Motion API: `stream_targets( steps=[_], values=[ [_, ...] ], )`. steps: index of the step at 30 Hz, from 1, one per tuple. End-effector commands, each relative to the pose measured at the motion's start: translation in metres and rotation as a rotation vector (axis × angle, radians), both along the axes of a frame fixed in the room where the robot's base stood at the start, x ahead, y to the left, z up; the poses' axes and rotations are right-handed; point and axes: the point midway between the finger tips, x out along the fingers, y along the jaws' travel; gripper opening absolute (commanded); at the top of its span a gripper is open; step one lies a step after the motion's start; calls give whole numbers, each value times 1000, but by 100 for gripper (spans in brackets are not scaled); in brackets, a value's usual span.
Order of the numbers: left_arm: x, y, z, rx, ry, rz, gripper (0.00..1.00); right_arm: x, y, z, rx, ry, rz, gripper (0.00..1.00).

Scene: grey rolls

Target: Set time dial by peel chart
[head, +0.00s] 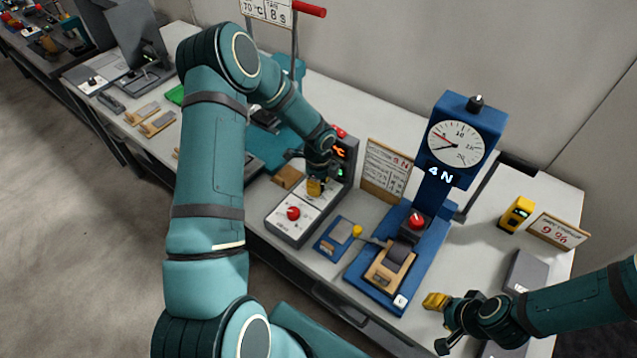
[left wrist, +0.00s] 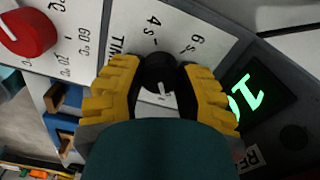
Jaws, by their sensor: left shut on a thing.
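The time dial is a small black knob (left wrist: 158,72) on a white panel marked "4 s" and "6 s", with a white line beside it. My left gripper (left wrist: 160,88) is shut on this dial, a yellow fingertip on each side. In the head view my left gripper (head: 315,187) is over the control box (head: 293,238) and hides the dial. The peel chart (head: 386,171) is a printed card standing behind the box; its small text is hard to read. My right gripper (head: 437,301) is over the table's front right; its opening is unclear.
A red knob (head: 293,213) is on the same box, and a lit display (head: 340,152) is behind. Right of it stands a blue tester (head: 437,190) with a gauge and "4 N". A yellow device (head: 516,214) and a "9 %" card (head: 557,232) are farther right.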

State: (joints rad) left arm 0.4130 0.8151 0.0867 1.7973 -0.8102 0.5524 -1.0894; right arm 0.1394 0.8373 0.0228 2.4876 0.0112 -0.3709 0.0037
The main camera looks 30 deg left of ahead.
Motion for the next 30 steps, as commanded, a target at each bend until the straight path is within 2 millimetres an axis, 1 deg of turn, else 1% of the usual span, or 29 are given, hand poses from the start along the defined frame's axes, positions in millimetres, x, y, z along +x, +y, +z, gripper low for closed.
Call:
stream_targets(
  steps=[7,20,21,22,23,30],
  values=[
    [-2,0,-2,-1,5,-51,0,0,0,1,0,0,0,47],
    [-2,0,-2,-1,5,-57,0,0,0,1,0,0,0,47],
    [-2,0,-2,-1,5,-57,50,0,0,1,0,0,0,47],
    [-2,0,-2,-1,5,-56,60,0,0,1,0,0,0,47],
    [-1,0,-2,0,4,-56,68,0,0,1,0,0,0,47],
    [-1,0,-1,0,2,-56,68,0,0,1,0,0,0,47]
  ],
)
